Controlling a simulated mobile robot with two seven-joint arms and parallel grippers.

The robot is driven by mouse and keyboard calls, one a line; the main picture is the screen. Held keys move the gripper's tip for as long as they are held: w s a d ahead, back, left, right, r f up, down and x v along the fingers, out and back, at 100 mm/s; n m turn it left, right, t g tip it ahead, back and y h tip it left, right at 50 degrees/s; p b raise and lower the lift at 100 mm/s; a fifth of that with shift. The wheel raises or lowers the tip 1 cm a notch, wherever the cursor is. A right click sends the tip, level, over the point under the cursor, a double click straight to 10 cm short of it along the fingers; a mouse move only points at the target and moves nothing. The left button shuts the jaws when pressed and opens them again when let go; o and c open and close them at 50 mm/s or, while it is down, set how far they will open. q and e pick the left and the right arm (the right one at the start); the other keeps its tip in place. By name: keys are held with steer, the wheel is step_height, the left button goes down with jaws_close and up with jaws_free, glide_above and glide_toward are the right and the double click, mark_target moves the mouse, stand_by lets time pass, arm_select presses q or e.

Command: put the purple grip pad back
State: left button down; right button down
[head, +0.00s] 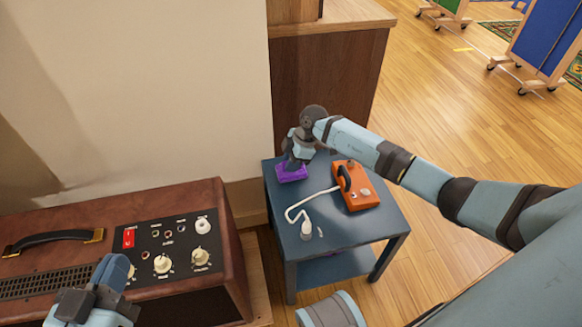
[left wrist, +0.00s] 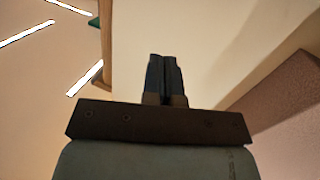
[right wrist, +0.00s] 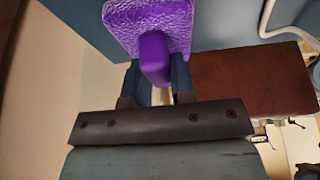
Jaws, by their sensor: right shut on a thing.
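The purple grip pad (head: 291,173) is at the back left corner of the small blue table (head: 350,226). My right gripper (head: 293,160) is directly over it, shut on its raised purple handle. In the right wrist view the pad (right wrist: 150,15) shows its textured plate, with the handle between the fingers (right wrist: 155,78). Whether the pad touches the tabletop is hard to tell. My left gripper (head: 112,271) is in front of the brown amp (head: 190,196) at lower left. In the left wrist view its fingers (left wrist: 164,75) are together and empty.
An orange box (head: 357,187) with a black handle lies on the table, right of the pad. A white cord (head: 297,208) runs from it to a small white piece (head: 306,230). A wooden cabinet (head: 325,95) stands behind the table. Open wooden floor (head: 440,120) lies to the right.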

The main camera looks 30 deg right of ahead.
steer(key=shift+f, duration=0.5)
arm_select(q)
steer(key=shift+w+r, duration=0.15)
steer(key=shift+r, duration=0.05)
arm_select(e)
steer(key=shift+r, duration=0.1)
steer(key=c, duration=1)
jaws_free()
arm_select(q)
steer(key=shift+f, duration=0.2)
steer(key=shift+f, duration=0.1)
arm_select(e)
steer(key=p+v, duration=0.3)
steer(key=v, duration=0.4)
arm_select(q)
steer(key=shift+n+t, duration=0.4)
steer(key=shift+n, duration=0.5)
steer(key=r+p, duration=0.1)
steer(key=r, duration=0.1)
steer(key=s+r+p, duration=0.1)
steer(key=r, duration=0.1)
steer(key=shift+s+d, duration=0.15)
steer(key=shift+d, duration=0.05)
arm_select(e)
steer(key=v, duration=0.5)
